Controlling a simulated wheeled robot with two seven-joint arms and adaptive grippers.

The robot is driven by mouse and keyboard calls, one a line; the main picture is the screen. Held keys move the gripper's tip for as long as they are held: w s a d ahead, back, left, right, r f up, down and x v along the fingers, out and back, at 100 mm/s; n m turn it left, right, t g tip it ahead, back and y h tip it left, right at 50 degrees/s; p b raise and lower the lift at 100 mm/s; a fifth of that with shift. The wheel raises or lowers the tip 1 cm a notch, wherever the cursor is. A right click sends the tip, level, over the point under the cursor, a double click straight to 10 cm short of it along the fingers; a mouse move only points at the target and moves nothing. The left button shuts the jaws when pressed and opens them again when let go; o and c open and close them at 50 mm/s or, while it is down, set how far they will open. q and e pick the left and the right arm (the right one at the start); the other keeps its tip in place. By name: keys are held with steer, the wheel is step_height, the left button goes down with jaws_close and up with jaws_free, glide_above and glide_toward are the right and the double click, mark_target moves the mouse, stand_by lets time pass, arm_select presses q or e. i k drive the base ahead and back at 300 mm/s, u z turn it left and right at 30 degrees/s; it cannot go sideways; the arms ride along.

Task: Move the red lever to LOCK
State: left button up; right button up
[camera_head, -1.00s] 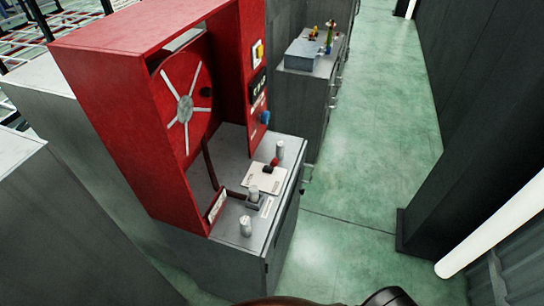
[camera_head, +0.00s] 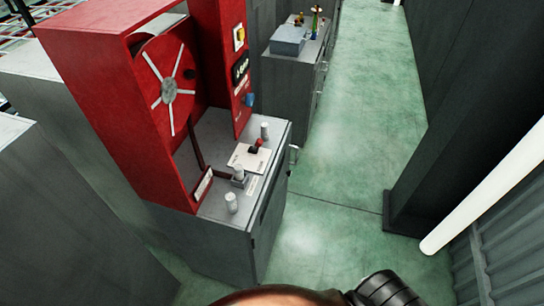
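A small red-tipped lever (camera_head: 258,144) stands on a white plate (camera_head: 248,158) on the grey cabinet top (camera_head: 212,130), in front of the red housing. The plate's markings are too small to read, so I cannot tell which position the lever is in. A dark, jointed part of my own body shows at the bottom edge. Neither of my grippers is in view, and nothing touches the lever.
The red housing (camera_head: 100,95) holds a spoked red wheel (camera_head: 168,85). Several silver posts stand on the cabinet top. Another grey cabinet (camera_head: 292,75) with a grey box stands behind. Green floor (camera_head: 360,110) is clear to the right, beside a dark wall.

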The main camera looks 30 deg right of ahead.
mark_target(260, 142)
steer(key=k, duration=1.1)
steer(key=z, duration=0.6)
steer(key=i, duration=1.8)
steer(key=u, duration=0.55)
